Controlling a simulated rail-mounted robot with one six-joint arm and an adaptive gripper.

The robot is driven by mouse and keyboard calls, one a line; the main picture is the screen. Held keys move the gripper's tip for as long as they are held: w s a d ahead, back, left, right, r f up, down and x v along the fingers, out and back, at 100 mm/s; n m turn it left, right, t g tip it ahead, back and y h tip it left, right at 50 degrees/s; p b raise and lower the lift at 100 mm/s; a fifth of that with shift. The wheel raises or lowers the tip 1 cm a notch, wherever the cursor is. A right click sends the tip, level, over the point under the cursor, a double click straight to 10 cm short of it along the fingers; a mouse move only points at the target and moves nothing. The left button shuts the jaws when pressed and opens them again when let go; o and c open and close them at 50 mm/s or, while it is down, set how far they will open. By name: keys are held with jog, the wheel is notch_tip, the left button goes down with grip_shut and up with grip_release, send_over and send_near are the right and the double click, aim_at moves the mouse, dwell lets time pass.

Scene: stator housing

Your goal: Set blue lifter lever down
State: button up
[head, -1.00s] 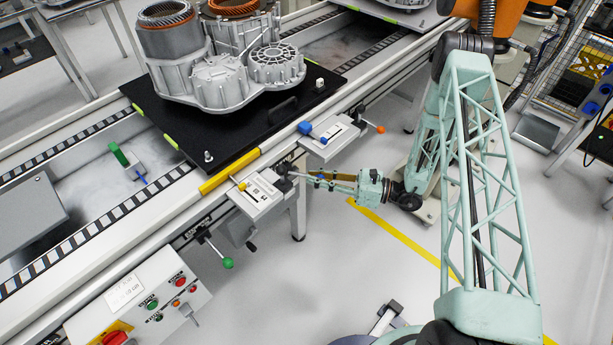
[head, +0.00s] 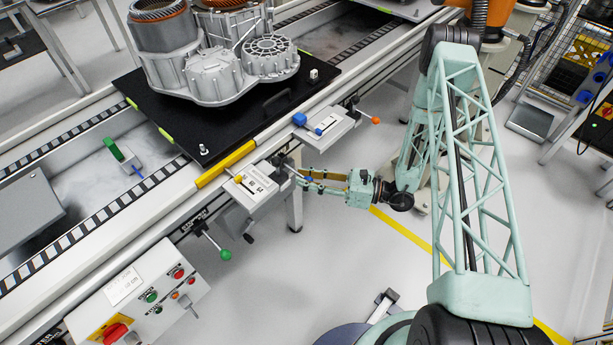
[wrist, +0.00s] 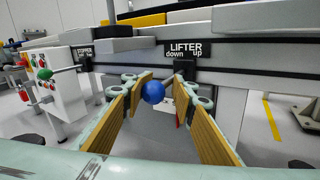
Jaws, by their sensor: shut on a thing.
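The blue ball knob of the lifter lever (wrist: 153,92) sits between the yellow-padded fingers of my gripper (wrist: 160,90) in the wrist view. Its rod runs up and right to a dark pivot beneath the LIFTER label (wrist: 186,50), which reads "down" on the left and "up" on the right. The knob lies to the left of the pivot, below the word "down". My gripper is shut on the lever. In the head view my gripper (head: 308,179) reaches left to the conveyor's side, and the small blue knob (head: 308,180) shows at its fingers.
A green-tipped lever (head: 225,254) and an orange-tipped lever (head: 375,120) stick out from the conveyor side. A control box (head: 140,295) stands at lower left. The stator housing (head: 215,65) rests on a black pallet (head: 215,125). The floor below my gripper is clear.

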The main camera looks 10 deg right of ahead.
jog(key=shift+o, duration=0.2)
jog(key=shift+s+a, duration=0.2)
jog(key=shift+a, duration=0.1)
jog(key=o, duration=0.7)
jog(key=shift+c, duration=0.2)
jog(key=shift+o, duration=1.1)
jog(key=shift+a, duration=0.2)
jog(key=shift+w+d, duration=0.15)
jog(key=shift+d, duration=0.15)
jog(key=shift+d, duration=0.2)
jog(key=shift+d, duration=0.35)
jog(key=v, duration=1.1)
jog(key=shift+a, duration=0.1)
